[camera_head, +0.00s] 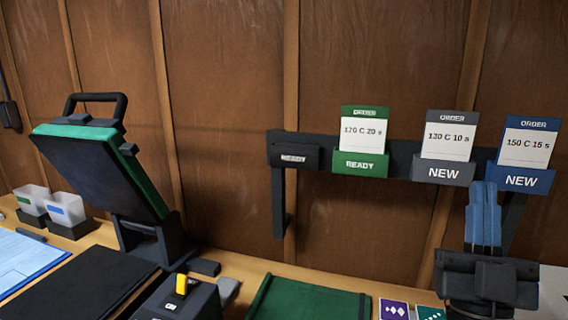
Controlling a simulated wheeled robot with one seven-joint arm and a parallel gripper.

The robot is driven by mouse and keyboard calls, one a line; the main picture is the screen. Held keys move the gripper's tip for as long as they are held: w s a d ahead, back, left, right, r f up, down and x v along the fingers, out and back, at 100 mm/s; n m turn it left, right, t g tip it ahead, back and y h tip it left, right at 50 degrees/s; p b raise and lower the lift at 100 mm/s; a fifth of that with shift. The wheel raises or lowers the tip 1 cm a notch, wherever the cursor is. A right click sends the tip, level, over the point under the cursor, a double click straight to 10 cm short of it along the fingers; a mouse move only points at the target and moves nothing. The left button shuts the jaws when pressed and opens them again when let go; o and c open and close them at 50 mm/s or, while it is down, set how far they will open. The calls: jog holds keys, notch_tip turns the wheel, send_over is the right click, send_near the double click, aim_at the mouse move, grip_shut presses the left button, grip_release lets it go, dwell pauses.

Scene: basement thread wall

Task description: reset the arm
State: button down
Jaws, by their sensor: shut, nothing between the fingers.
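My gripper (484,190) is at the lower right, its two blue fingers pointing up and shut together with nothing between them. Its dark body (487,280) is below them, at the bottom of the view. The fingers appear in front of the order rack (403,153), between the grey NEW holder (443,172) and the blue NEW holder (525,179). I cannot tell whether they touch the rack. The rest of my arm is mostly out of view.
A green READY holder (360,162) with a card is on the rack. A heat press (95,170) stands open at left, near small bins (65,210). A box with a yellow switch (181,284), a green mat (308,300) and patterned cards (394,309) lie along the bench.

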jog(key=s+f+n+g+y, duration=0.35)
jog(key=s+f+y, duration=0.35)
jog(key=f, duration=0.5)
jog(key=s+a+f+g, duration=0.1)
jog(key=s+f+g, duration=0.4)
jog(key=s, duration=0.9)
jog(key=s+a+f+m+g, duration=0.1)
jog(key=s+f+g, duration=0.4)
jog(key=s, duration=0.8)
jog(key=shift+s+a+f+y, duration=0.15)
jog(key=shift+s+f+y, duration=0.2)
jog(key=shift+f, duration=0.65)
jog(key=shift+m, duration=0.25)
